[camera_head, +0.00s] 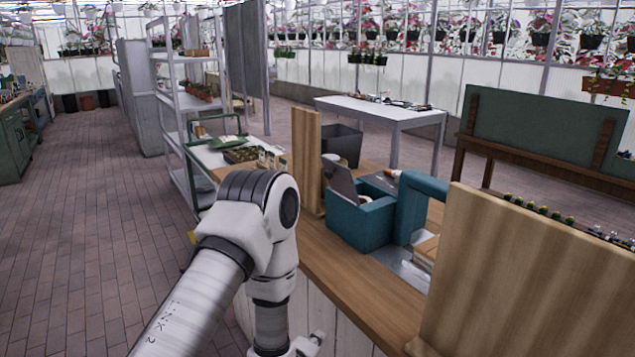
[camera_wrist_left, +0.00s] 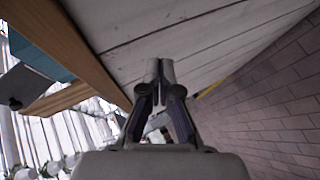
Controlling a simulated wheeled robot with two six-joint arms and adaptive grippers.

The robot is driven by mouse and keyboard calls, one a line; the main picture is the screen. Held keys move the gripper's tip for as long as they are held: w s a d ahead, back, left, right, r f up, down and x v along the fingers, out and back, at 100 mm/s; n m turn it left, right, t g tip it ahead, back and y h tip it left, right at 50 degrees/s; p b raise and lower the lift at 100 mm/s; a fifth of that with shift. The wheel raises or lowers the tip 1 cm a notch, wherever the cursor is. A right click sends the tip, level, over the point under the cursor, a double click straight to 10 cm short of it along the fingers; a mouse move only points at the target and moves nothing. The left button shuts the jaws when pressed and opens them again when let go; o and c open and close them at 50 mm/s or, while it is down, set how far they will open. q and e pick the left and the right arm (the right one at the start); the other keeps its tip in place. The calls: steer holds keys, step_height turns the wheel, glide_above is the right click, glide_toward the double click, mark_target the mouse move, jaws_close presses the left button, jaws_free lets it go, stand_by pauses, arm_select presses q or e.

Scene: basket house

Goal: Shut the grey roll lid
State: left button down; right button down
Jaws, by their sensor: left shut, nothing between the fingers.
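A teal box (camera_head: 362,222) sits on the wooden counter, with a flat grey lid (camera_head: 340,180) tilted up at its left side; this looks like the grey roll lid. The box's inside is mostly hidden. In the wrist view a grey panel (camera_wrist_left: 24,86) and a teal surface (camera_wrist_left: 32,54) show at the left edge. My left gripper (camera_wrist_left: 159,72) is shut and empty beside the counter's white plank side, apart from the box and lid. In the head view its arm hangs in front of the counter, and the gripper is mostly cut off by the bottom edge. My right gripper is not in view.
Upright wooden panels stand left of the box (camera_head: 307,163) and at the right front (camera_head: 530,285). A teal arch-shaped piece (camera_head: 420,203) stands right of the box. A dark grey bin (camera_head: 342,145) is behind. The brick floor at left (camera_head: 80,230) is clear.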

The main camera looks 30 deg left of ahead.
arm_select(q)
steer(key=w+a+r+n+t+y, duration=0.2)
steer(key=a+r+n, duration=0.1)
steer(key=r, duration=0.6)
steer(key=w+a+r+n+t+y, duration=0.2)
steer(key=a+r, duration=0.1)
steer(key=r, duration=0.5)
steer(key=w+a+r+n+t+y, duration=0.2)
steer(key=a+r+n, duration=0.1)
steer(key=r, duration=0.6)
steer(key=w+a+r+p, duration=0.1)
steer(key=w+p, duration=0.1)
steer(key=w, duration=0.4)
steer(key=w+r+p, duration=0.1)
steer(key=w+p, duration=0.1)
steer(key=w, duration=0.4)
steer(key=shift+a+r, duration=0.25)
steer(key=shift+a, duration=0.15)
steer(key=shift+h, duration=0.3)
